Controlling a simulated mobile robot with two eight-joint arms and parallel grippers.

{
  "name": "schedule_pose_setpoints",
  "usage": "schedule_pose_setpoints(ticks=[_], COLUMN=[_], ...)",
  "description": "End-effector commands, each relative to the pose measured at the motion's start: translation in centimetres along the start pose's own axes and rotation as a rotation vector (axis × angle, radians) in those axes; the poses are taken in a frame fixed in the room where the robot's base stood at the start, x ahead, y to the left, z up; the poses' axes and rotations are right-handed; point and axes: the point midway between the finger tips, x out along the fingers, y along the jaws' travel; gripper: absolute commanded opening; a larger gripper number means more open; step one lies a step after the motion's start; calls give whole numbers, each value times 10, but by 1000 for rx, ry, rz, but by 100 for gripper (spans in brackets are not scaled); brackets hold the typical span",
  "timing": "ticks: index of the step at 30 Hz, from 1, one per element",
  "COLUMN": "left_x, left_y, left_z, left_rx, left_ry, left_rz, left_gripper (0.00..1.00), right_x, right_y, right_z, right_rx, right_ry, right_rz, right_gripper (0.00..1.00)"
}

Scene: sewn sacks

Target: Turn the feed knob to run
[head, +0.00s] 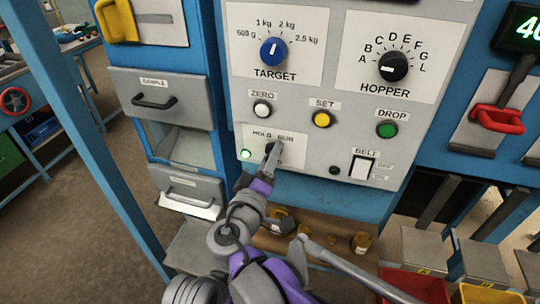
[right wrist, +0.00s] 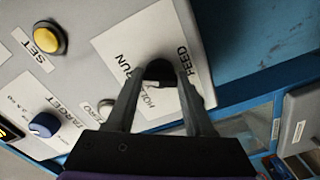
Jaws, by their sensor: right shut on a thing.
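The feed knob (right wrist: 158,70) is small and black, on a white plate lettered HOLD, RUN and FEED. In the head view the plate (head: 294,153) is at the lower left of the grey control panel, and my gripper mostly covers the knob. My right gripper (head: 273,152) reaches up to the plate from below. In the right wrist view its two fingers (right wrist: 160,78) are on either side of the knob, shut on it. The fingers hide which way the knob points. My left gripper is not in view.
A pale green-lit lamp (head: 246,155) is left of the plate. A white belt switch (head: 362,167) is to the right. Above are white zero (head: 262,109), yellow set (head: 321,119) and green drop (head: 387,130) buttons. A brown ledge with small jars (head: 361,242) is below.

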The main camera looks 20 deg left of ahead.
Motion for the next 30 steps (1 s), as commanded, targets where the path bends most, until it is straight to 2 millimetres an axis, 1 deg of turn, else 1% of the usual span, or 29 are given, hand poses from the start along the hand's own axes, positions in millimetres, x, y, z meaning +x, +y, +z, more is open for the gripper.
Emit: schedule_pose_setpoints(ticks=[13,14,15,18,30], left_x=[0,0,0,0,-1], left_y=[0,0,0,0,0], left_z=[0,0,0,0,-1], left_rx=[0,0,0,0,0], left_ry=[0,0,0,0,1], left_rz=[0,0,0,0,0], left_gripper=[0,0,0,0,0], right_x=[0,0,0,0,0], right_y=[0,0,0,0,0], right_z=[0,0,0,0,0], right_rx=[11,11,11,10,9], right_ry=[0,0,0,0,0], right_rz=[0,0,0,0,0], right_gripper=[0,58,65,82,82])
